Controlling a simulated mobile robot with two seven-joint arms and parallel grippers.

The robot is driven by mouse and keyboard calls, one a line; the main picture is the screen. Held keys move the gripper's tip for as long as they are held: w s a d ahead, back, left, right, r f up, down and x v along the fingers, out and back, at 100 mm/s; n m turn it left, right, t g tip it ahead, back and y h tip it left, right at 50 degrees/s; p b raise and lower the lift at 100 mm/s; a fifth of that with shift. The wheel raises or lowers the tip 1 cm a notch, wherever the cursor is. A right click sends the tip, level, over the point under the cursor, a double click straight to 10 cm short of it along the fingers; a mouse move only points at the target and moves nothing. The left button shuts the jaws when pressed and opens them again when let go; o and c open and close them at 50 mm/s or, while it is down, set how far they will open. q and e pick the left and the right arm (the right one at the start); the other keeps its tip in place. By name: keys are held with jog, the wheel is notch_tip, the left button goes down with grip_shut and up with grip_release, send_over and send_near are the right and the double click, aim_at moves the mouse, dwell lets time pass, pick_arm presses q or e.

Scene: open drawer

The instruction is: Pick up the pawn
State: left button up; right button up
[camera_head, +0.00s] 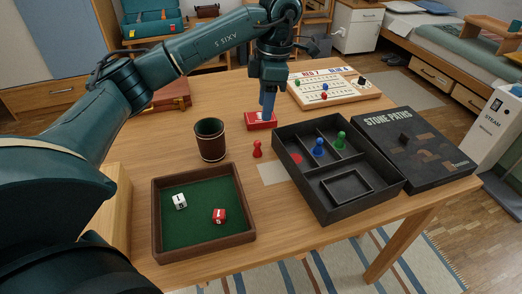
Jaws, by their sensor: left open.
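A red pawn (257,149) stands upright on the wooden table between the dice cup and the black box. A blue pawn (319,148) and a green pawn (340,140) stand inside the compartmented black box (300,186). My left gripper (267,112) points down over the red card box (258,123), behind the red pawn and apart from it. It is open, and I see nothing held in it. My right gripper is out of view.
A brown dice cup (210,142) stands left of the red pawn. A green-lined dice tray (205,247) lies in front with two dice. The Stone Paths box (430,165) lies at right. A score board (360,96) is behind. A pale card lies beside the black box.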

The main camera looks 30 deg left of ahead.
pick_arm(q)
jog(key=b, duration=0.1)
send_over(257, 141)
jog(key=d, duration=0.1)
notch_tip(257, 141, down, 6)
jog(key=shift+w+f, duration=0.1)
jog(key=f, duration=0.4)
jog(key=a+f+b, duration=0.1)
jog(key=f, duration=0.1)
jog(key=shift+f, duration=0.15)
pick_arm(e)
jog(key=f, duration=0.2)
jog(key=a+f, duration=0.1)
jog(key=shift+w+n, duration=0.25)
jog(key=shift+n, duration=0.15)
pick_arm(q)
jog(key=shift+c, duration=0.5)
grip_shut()
